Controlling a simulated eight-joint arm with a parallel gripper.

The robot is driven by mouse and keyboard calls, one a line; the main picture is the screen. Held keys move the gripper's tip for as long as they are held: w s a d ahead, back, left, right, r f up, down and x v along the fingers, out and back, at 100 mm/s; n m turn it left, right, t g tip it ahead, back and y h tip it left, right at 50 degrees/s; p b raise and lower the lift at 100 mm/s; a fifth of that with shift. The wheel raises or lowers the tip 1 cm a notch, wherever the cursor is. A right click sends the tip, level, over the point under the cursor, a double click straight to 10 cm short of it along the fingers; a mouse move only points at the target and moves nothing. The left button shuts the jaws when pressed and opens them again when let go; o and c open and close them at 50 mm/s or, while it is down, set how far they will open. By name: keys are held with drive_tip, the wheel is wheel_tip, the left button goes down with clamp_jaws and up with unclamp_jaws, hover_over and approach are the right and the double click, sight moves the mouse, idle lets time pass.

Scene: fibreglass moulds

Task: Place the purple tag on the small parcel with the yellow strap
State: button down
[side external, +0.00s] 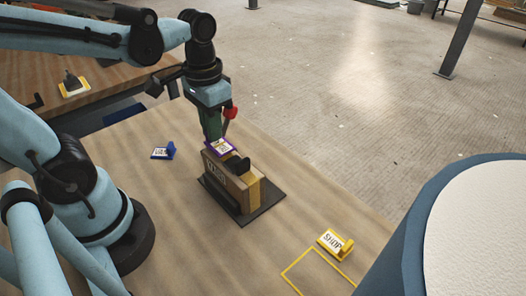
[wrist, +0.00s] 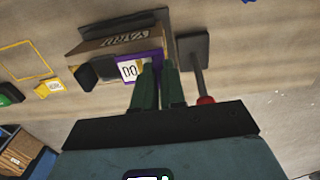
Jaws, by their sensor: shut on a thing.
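The small parcel (side external: 220,178) is a brown box with dark lettering on its side and a yellow strap (side external: 254,191) at its right end. It stands on a black plate (side external: 268,197), and a black piece (side external: 238,165) sits on its top. My gripper (side external: 214,137) points down with its green fingers shut on the purple tag (side external: 222,147). The tag is at the parcel's upper left end; I cannot tell whether it touches. In the wrist view, the purple-edged tag (wrist: 127,70) with a white face overlaps the lettered parcel (wrist: 110,46).
A red-knobbed stick (wrist: 197,75) stands close beside my gripper. A blue tag (side external: 162,152) lies left of the parcel. A yellow tag (side external: 332,242) lies front right, beside a yellow outline (side external: 300,262). A large blue-sided drum (side external: 405,230) with a white top stands at the right.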

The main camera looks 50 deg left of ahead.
drive_tip(key=shift+f, duration=0.7)
drive_tip(key=shift+f, duration=0.2)
drive_tip(key=c, duration=1.2)
unclamp_jaws()
drive_tip(key=shift+r, duration=0.1)
wheel_tip(320, 180, up, 12)
drive_tip(key=w+d+f+t, duration=0.1)
drive_tip(key=w+f+t, duration=0.2)
drive_tip(key=f+t, duration=0.4)
drive_tip(key=shift+w+f, duration=0.15)
drive_tip(key=shift+f, duration=0.5)
drive_tip(key=shift+d, duration=0.1)
